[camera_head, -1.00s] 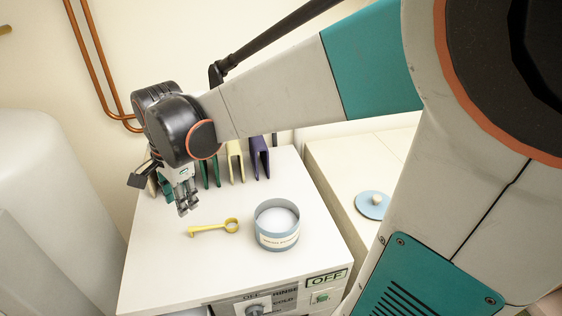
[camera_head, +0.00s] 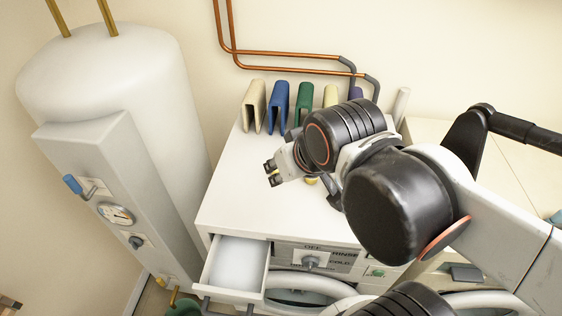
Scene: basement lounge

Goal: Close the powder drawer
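The powder drawer (camera_head: 237,265) is pulled out at the upper left of the washing machine's front. It is a white open-topped tray with a pale, whitish inside. My gripper (camera_head: 272,174) hangs above the machine's white top (camera_head: 235,208), behind and above the drawer, pointing left. Its two fingertips look a little apart with nothing between them. It is clear of the drawer. My arm hides the blue tub and most of the yellow scoop (camera_head: 311,181) on the machine top.
Several coloured clips (camera_head: 278,105) stand along the back of the top. A tall white boiler (camera_head: 120,100) with a gauge panel (camera_head: 115,214) stands close on the left. The control dial (camera_head: 311,262) and round door (camera_head: 305,288) are right of the drawer. The top's front left is clear.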

